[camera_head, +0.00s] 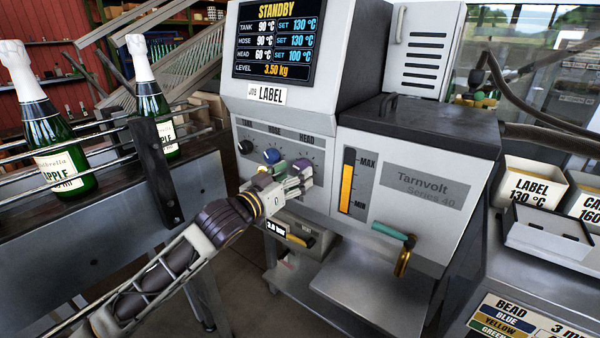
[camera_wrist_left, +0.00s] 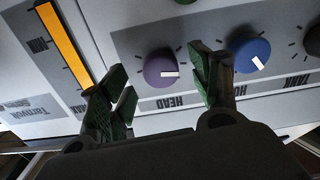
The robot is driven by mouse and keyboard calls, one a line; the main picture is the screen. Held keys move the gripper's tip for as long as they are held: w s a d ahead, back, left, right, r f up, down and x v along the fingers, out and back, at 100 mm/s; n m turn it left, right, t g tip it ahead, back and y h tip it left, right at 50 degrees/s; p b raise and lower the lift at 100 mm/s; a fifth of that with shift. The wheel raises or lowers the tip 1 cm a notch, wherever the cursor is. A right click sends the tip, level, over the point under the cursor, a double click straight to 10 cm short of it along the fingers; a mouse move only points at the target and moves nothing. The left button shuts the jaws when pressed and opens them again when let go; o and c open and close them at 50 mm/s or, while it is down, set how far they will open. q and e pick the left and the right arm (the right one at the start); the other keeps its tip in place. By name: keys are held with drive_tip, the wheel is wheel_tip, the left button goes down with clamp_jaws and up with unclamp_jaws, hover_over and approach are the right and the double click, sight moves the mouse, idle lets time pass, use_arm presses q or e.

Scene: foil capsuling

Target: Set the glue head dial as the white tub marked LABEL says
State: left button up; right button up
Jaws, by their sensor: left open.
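The purple HEAD dial (camera_head: 303,166) is at the right of the dial row on the glue machine. In the left wrist view the HEAD dial (camera_wrist_left: 160,66) appears upside down, its white pointer toward the picture's right. My left gripper (camera_head: 298,182) is open in front of it. In the wrist view its fingers (camera_wrist_left: 162,82) are on either side of the dial; contact cannot be told. The white tub (camera_head: 530,187) marked LABEL 130 °C stands at the right. The display (camera_head: 272,42) reads STANDBY, with HEAD 60 °C, SET 100 °C. My right gripper is out of view.
The blue HOSE dial (camera_head: 271,156) sits close beside the left gripper; the black TANK dial (camera_head: 245,147) is farther left. A teal-handled nozzle (camera_head: 400,243) protrudes lower right. Bottles (camera_head: 50,140) stand on a railed conveyor at left. Another white tub (camera_head: 588,203) is at the right edge.

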sight(300, 170)
use_arm(q)
drive_tip(key=shift+x, duration=1.35)
drive_tip(key=shift+w+d+b, duration=0.2)
drive_tip(key=shift+b, duration=0.1)
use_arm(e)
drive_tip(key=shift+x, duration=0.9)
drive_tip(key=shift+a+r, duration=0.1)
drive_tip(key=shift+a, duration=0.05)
use_arm(q)
drive_tip(key=c, duration=1)
drive_tip(key=shift+c, duration=0.2)
